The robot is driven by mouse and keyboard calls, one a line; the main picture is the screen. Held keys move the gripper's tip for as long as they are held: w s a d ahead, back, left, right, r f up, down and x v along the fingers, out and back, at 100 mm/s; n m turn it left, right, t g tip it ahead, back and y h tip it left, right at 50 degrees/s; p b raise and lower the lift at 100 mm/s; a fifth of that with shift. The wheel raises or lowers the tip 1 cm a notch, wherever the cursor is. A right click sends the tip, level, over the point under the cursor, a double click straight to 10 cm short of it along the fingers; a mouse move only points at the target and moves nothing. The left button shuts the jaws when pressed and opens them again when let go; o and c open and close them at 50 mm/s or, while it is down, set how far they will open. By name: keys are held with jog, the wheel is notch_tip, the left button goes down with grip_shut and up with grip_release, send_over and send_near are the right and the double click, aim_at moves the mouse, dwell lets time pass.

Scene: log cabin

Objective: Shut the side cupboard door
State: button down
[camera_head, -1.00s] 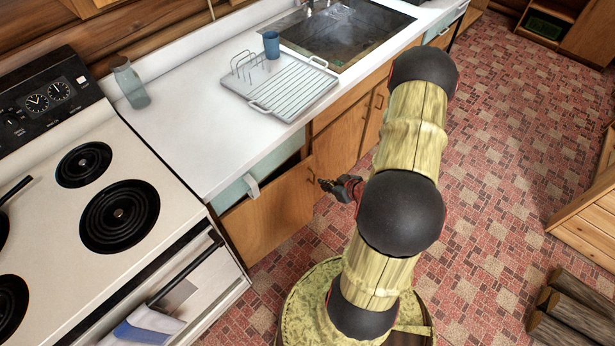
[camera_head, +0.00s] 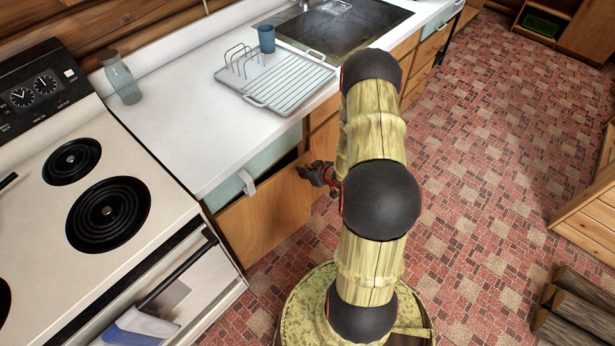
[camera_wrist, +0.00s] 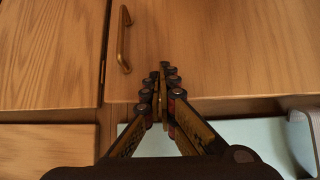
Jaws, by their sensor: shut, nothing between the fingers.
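The side cupboard door (camera_head: 262,215) is a plain wooden panel beside the stove, under the counter. It stands a little ajar, with a dark gap behind its top edge. In the wrist view the door (camera_wrist: 220,50) fills the upper right, with a metal bar handle (camera_wrist: 123,40) near its left edge. My gripper (camera_head: 304,171) is at the door's right end in the head view. In the wrist view my gripper (camera_wrist: 162,75) is shut and empty, with its fingertips over the door face near its lower edge, beside the handle. I cannot tell whether they touch it.
A pale green drawer front (camera_head: 230,190) with a light handle is above the door. The white stove (camera_head: 150,215) stands at left. The counter (camera_head: 190,140) holds a dish rack (camera_head: 285,85), blue cup and glass jar. Open tiled floor (camera_head: 480,180) lies to the right; logs (camera_head: 580,310) lie at lower right.

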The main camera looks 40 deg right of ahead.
aim_at(295, 161)
dwell(0.3)
jog(key=w, duration=0.5)
jog(key=shift+w+d+p, duration=0.1)
jog(key=shift+d+p, duration=0.05)
jog(key=shift+p, duration=0.2)
jog(key=shift+w+d+r, duration=0.1)
jog(key=shift+w+r, duration=0.05)
jog(key=shift+w, duration=0.05)
jog(key=shift+w, duration=0.1)
